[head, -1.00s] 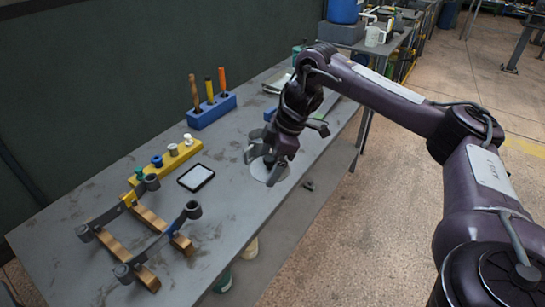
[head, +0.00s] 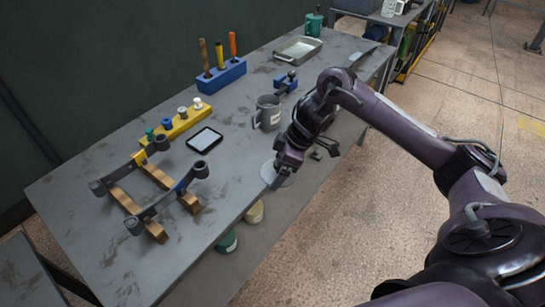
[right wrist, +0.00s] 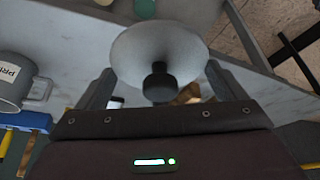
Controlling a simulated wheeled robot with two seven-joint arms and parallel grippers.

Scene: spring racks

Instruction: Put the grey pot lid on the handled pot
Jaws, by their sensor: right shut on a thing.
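The grey pot lid (head: 279,175) is a pale round disc with a dark knob. In the head view it shows at the table's front edge, under my right gripper (head: 281,178). In the right wrist view the lid (right wrist: 160,48) and its knob lie between the two fingers of my right gripper (right wrist: 158,88), which is shut on it. The handled pot (head: 267,113) is a grey upright vessel with a side handle, behind the lid on the table. It shows at the left in the right wrist view (right wrist: 12,82), with a white label. My left gripper is not in view.
A blue tool block (head: 218,76) and a metal tray (head: 298,49) stand farther back. Pots sit below the table edge.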

